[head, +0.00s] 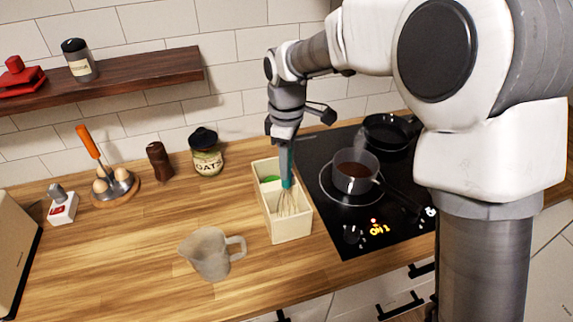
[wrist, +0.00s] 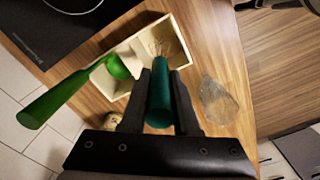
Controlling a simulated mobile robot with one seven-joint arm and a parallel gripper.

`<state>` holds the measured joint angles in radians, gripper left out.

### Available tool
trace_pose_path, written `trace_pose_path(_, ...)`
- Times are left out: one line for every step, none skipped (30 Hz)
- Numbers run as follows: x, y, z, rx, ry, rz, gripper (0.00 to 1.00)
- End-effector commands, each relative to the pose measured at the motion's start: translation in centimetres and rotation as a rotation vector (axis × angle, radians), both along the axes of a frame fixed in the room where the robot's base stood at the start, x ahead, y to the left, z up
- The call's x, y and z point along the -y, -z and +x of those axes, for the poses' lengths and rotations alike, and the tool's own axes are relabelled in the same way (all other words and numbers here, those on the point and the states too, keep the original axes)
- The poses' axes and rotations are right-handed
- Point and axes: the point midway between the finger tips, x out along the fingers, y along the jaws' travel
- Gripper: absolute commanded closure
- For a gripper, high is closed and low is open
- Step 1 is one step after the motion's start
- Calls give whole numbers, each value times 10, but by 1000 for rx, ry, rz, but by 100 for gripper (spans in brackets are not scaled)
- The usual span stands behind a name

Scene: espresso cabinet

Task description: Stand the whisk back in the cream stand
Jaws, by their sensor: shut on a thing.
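The whisk has a teal handle and thin wire loops (head: 287,204). My gripper (head: 287,165) is shut on its handle, which also shows in the wrist view (wrist: 160,100). The whisk hangs about upright, wires down, over the front compartment of the cream stand (head: 292,229). The wires appear at or within that compartment's opening; I cannot tell how deep. In the wrist view the stand (wrist: 122,84) lies below my fingers (wrist: 160,78), its divider visible. A green utensil (wrist: 60,95) stands in the other compartment.
A translucent jug (head: 211,254) stands left of the stand's front. The black hob (head: 340,222) with a pot (head: 355,171) is close on the right. An oats jar (head: 206,158) and a brown mill (head: 159,160) stand behind left. A wooden shelf (head: 140,80) is above.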

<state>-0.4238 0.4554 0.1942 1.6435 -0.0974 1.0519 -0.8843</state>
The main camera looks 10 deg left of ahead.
Motion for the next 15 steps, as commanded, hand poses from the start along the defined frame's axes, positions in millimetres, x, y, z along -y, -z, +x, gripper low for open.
trace_pose_path(0, 4, -1, -1, 0, -1, 100)
trace_pose_path(0, 5, 0, 0, 0, 0, 100)
trace_pose_path(0, 5, 0, 1, 0, 0, 100)
trace_pose_path(0, 4, 0, 1, 0, 0, 100)
trace_pose_path(0, 4, 0, 1, 0, 0, 100)
trace_pose_path(0, 4, 0, 1, 0, 0, 100)
trace_pose_path(0, 4, 0, 1, 0, 0, 100)
trace_pose_path(0, 4, 0, 1, 0, 0, 100)
trace_pose_path(0, 6, 0, 1, 0, 0, 100)
trace_pose_path(0, 7, 0, 0, 0, 0, 100)
trace_pose_path(0, 8, 0, 0, 0, 0, 100)
trace_pose_path(0, 8, 0, 0, 0, 0, 69)
trace_pose_path(0, 8, 0, 0, 0, 0, 64)
trace_pose_path(0, 7, 0, 0, 0, 0, 58)
trace_pose_path(0, 8, 0, 0, 0, 0, 51)
